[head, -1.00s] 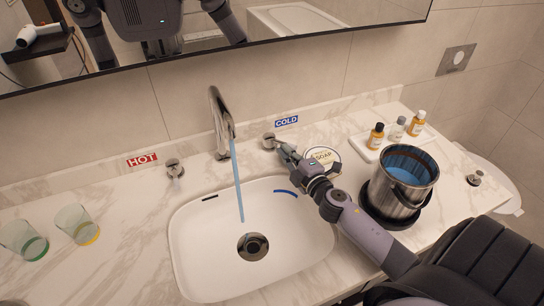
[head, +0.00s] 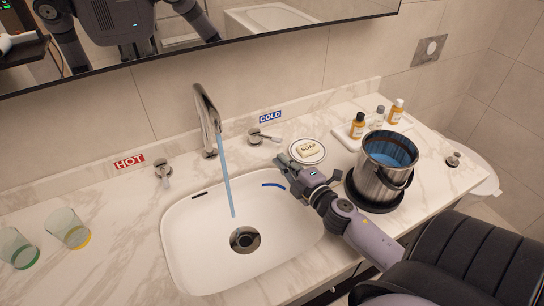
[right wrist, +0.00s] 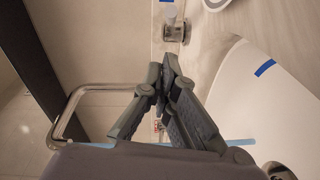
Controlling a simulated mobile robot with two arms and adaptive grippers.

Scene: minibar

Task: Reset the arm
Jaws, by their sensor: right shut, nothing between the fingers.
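My right gripper (head: 281,165) is shut and empty above the right rim of the white sink (head: 300,245), apart from the cold tap handle (head: 262,136). Its shut fingertips also show in the right wrist view (right wrist: 170,72), with the cold handle (right wrist: 175,28) beyond them. My right arm (head: 345,220) reaches in from the lower right. The chrome faucet (head: 208,118) stands behind the sink with a blue stream of water (head: 226,175) running down toward the drain (head: 245,239). The hot tap handle (head: 163,171) is left of the faucet. My left gripper is not in view.
A soap dish (head: 307,150) lies behind my right gripper. A metal bucket (head: 378,182) with blue contents stands right of it on a black base. Small bottles (head: 357,126) stand on a white tray. Two glasses (head: 67,226) are at the left. The mirror (head: 260,25) is above.

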